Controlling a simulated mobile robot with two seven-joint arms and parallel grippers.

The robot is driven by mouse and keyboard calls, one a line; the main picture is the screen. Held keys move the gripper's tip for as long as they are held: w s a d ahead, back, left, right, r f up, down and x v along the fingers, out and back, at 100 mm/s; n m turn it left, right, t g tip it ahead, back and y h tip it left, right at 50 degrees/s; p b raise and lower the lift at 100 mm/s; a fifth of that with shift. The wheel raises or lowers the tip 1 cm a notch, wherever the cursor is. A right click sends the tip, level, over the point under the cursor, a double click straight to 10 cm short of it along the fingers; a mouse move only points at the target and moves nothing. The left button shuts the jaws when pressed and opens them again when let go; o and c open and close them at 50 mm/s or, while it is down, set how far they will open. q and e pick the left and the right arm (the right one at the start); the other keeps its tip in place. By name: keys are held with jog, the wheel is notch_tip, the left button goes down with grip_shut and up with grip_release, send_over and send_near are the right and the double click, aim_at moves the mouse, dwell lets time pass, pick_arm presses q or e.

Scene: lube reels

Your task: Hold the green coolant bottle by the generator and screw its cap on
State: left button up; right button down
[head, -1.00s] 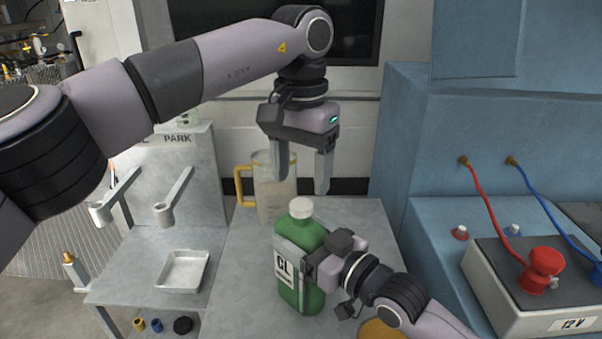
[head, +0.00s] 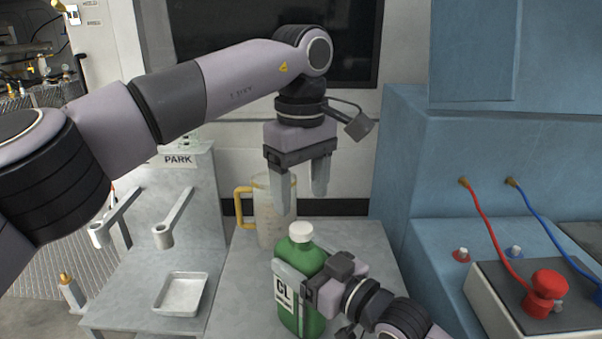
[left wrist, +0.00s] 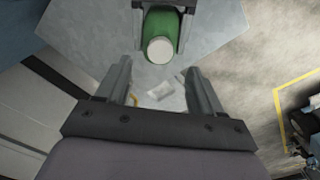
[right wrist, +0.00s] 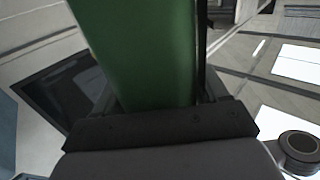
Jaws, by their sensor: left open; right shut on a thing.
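The green coolant bottle (head: 308,258) with a CL label stands upright on the grey bench, a white cap (head: 300,231) on its top. I cannot tell how tight the cap sits. My right gripper (head: 300,285) is shut on the bottle's body from the right; green fills the right wrist view (right wrist: 145,50). My left gripper (head: 302,200) is open and empty, pointing down above the cap and apart from it. In the left wrist view the cap (left wrist: 160,50) lies ahead of the open fingers (left wrist: 165,85).
A clear jug (head: 272,212) with a yellow handle stands behind the bottle. A shallow metal tray (head: 181,294) and the PARK stand (head: 180,200) with two arms are at left. The blue generator (head: 425,160) and a 12 V battery box (head: 500,300) with cables are at right.

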pick_arm(q)
jog(key=n, duration=0.4)
jog(key=shift+r+n, duration=0.15)
jog(key=shift+n, duration=0.25)
jog(key=n, duration=0.4)
jog(key=shift+r+n, duration=0.15)
jog(key=shift+n, duration=0.15)
jog(key=n, duration=0.4)
jog(key=shift+r+n, duration=0.15)
jog(key=shift+n, duration=0.25)
jog(key=n, duration=0.4)
jog(key=shift+r+n, duration=0.15)
jog(key=shift+n, duration=0.15)
jog(key=n, duration=0.4)
jog(key=shift+r+n, duration=0.1)
jog(key=shift+n, duration=0.2)
jog(key=n, duration=0.4)
jog(key=shift+r+n, duration=0.15)
jog(key=shift+n, duration=0.15)
jog(key=n, duration=0.4)
jog(key=shift+r+n, duration=0.15)
jog(key=shift+n, duration=0.15)
jog(key=n, duration=0.4)
jog(key=shift+r, duration=0.1)
